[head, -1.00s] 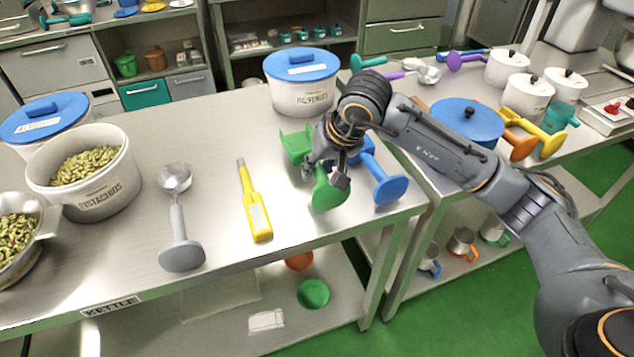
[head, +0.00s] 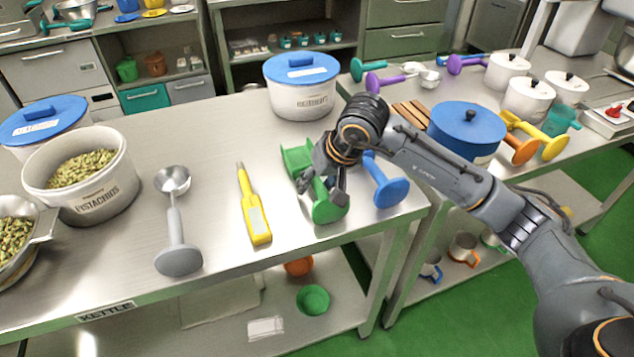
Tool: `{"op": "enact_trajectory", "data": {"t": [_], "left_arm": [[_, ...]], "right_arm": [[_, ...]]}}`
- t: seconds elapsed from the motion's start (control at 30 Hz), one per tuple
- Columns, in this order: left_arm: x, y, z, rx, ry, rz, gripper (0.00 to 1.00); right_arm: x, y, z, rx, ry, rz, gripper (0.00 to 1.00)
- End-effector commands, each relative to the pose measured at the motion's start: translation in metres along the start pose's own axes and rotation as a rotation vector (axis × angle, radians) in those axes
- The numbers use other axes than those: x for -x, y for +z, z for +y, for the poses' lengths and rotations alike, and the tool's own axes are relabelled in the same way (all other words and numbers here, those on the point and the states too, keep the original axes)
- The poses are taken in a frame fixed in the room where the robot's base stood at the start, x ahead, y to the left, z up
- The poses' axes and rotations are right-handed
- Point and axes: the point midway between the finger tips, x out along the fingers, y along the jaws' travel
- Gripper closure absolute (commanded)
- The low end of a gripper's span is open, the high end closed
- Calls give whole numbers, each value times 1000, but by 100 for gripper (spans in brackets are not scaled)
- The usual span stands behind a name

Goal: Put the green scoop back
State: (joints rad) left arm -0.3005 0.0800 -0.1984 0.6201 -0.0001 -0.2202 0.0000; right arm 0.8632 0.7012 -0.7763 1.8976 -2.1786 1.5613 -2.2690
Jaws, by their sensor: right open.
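The green scoop (head: 329,208) lies on the steel kettle table (head: 215,117), its bowl toward the back and its round-ended handle toward the front edge. My right gripper (head: 322,194) is open over the scoop's handle, its fingers around or just above it; I cannot tell whether they touch. The gripper hides the middle of the scoop. A blue scoop (head: 386,189) lies close to the right of it, partly hidden by my right arm. My left gripper is not in view.
A yellow thermometer-like tool (head: 254,215) and a grey scoop (head: 177,243) lie to the left. A blue-lidded tub (head: 301,92) stands behind. The pistachio tub (head: 105,197) stands at left.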

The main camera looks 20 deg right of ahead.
Motion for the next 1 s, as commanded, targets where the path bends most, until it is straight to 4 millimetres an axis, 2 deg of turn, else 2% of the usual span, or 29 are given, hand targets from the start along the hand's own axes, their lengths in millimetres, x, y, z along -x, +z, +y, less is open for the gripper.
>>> {"op": "enact_trajectory", "data": {"t": [0.17,0.23,0.5,0.7,0.83,1.0], "left_arm": [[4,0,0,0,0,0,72],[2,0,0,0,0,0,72],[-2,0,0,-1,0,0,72],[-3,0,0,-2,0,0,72],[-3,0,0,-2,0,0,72],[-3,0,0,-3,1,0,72]], "right_arm": [[7,-2,-1,0,0,2,56],[16,-3,0,0,1,5,56],[75,-2,0,1,1,6,56],[109,-2,0,-1,0,4,56],[120,-1,0,0,1,2,56],[123,-1,-1,0,0,0,56]]}}
